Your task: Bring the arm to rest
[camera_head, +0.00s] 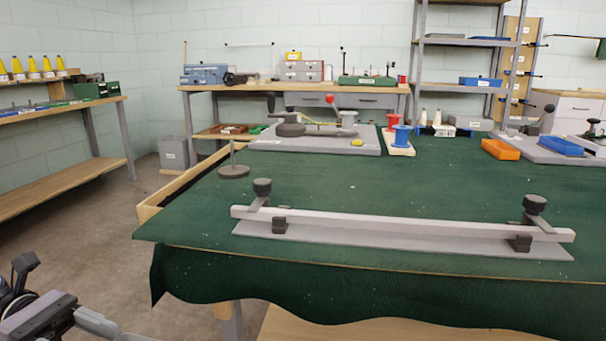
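Part of my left arm shows at the lower left corner, with my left gripper (75,318) low beside the table and cut off by the picture's edge. It is apart from the table, and nothing is seen in it. Whether its fingers are open or shut cannot be made out. My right arm and gripper are not in view.
A green-covered table (330,186) fills the middle and right. A clamped grey bar (400,224) lies along its front. Floor (110,215) at left is clear.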

